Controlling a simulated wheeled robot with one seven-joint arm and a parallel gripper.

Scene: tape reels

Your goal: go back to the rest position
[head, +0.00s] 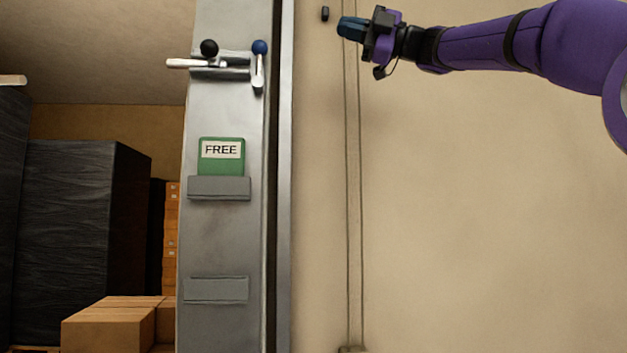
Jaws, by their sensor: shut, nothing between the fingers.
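My gripper (348,28) is at the top of the head view, right of centre, at the end of my purple arm. It is shut with nothing held and points left in front of the beige wall. Its dark blue fingertips are apart from the small dark piece (325,13) to their left. The grey metal post with the levers stands further left, clear of my gripper.
The grey post (225,240) carries a black-knobbed lever (209,49), a blue-knobbed lever (259,65) and a green FREE card (221,168) in a holder. A lower holder (216,290) is empty. Dark wrapped stacks and cardboard boxes (110,325) stand left.

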